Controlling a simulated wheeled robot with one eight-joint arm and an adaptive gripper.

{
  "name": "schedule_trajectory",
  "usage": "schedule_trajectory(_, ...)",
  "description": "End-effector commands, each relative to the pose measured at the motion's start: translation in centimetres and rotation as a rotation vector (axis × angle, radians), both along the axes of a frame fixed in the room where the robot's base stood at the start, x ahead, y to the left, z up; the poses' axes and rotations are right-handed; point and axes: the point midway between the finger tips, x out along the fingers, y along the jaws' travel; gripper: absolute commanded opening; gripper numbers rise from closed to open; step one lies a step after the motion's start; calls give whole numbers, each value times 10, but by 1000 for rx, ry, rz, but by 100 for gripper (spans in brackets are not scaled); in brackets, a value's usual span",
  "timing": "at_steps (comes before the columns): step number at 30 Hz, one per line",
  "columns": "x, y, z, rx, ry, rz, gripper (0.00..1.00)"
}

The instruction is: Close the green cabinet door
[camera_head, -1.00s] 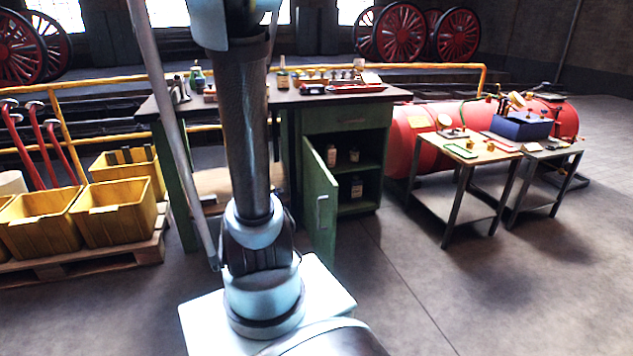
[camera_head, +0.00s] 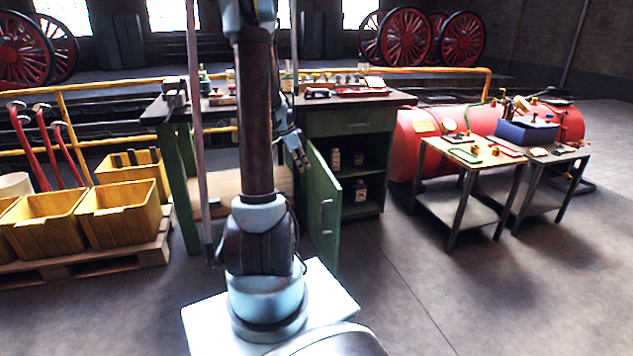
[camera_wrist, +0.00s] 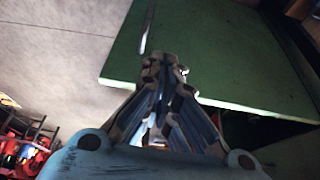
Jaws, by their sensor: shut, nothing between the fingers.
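Bottles show on the shelves inside. My gripper (camera_head: 303,163) is beside the door's upper left part, on the side away from the cabinet's opening; contact cannot be told. In the wrist view my gripper (camera_wrist: 165,62) has its fingers together and empty, in front of the green door panel (camera_wrist: 225,50), with the pale handle bar (camera_wrist: 148,25) just beyond the fingertips.
A dark workbench top (camera_head: 345,98) with parts lies above the cabinet. Two small metal tables (camera_head: 470,203) with tools stand at right. Yellow bins (camera_head: 120,215) on a pallet stand at left. Floor right of the door is clear.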

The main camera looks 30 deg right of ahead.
Motion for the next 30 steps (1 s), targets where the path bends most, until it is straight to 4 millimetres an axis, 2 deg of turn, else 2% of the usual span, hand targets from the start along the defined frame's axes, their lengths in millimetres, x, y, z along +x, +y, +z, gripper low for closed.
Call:
schedule_trajectory(5, -1, -6, -14, -1, 0, -4, 0)
schedule_trajectory(23, -10, -36, -91, 0, -1, -2, 0)
schedule_trajectory(30, -20, -64, -92, 0, 0, -3, 0)
